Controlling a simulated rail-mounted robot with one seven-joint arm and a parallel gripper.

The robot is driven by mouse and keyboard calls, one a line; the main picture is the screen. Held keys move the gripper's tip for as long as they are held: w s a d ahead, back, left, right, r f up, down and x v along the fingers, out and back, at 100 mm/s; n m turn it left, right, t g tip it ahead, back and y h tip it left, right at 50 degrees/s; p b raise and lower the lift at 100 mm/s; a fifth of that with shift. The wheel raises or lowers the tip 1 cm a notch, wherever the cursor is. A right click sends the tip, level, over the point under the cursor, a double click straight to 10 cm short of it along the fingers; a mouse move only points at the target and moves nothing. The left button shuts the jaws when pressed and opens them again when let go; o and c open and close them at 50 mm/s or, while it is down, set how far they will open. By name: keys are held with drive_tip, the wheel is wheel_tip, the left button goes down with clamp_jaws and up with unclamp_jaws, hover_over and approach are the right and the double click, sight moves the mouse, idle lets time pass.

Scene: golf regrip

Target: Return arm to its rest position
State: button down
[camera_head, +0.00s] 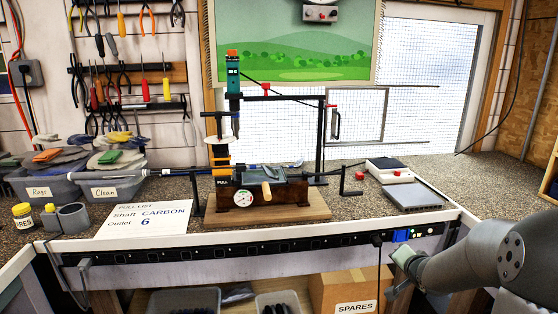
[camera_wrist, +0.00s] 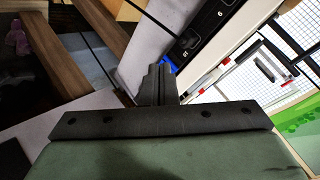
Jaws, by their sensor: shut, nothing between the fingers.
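My arm enters the head view from the right, in front of the bench. In the head view the power strip (camera_head: 240,252) runs along the bench front, with a lit blue part (camera_head: 401,236) just above my gripper.
A regrip station with a gauge (camera_head: 243,198) stands mid-bench on a wooden base, with a shaft across it. Rag bins (camera_head: 115,190) and a pull list card (camera_head: 145,219) are left. A SPARES box (camera_head: 350,290) is below.

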drive_tip(key=s+a+r+n+g+p, duration=0.1)
drive_tip(key=s+a+n+g, duration=0.2)
drive_tip(key=s+a, duration=0.3)
drive_tip(key=s+a+r+n+g+y+p, duration=0.1)
drive_tip(key=s+a+n+g, duration=0.3)
drive_tip(key=s, duration=1.2)
drive_tip(key=s+a+r+n+g+p, duration=0.2)
drive_tip(key=s+a+r+n+g, duration=0.1)
drive_tip(key=s+a, duration=0.7)
drive_tip(key=shift+s+a+n+g+y, duration=0.3)
drive_tip(key=shift+s+n+g, duration=0.1)
drive_tip(key=shift+n, duration=0.1)
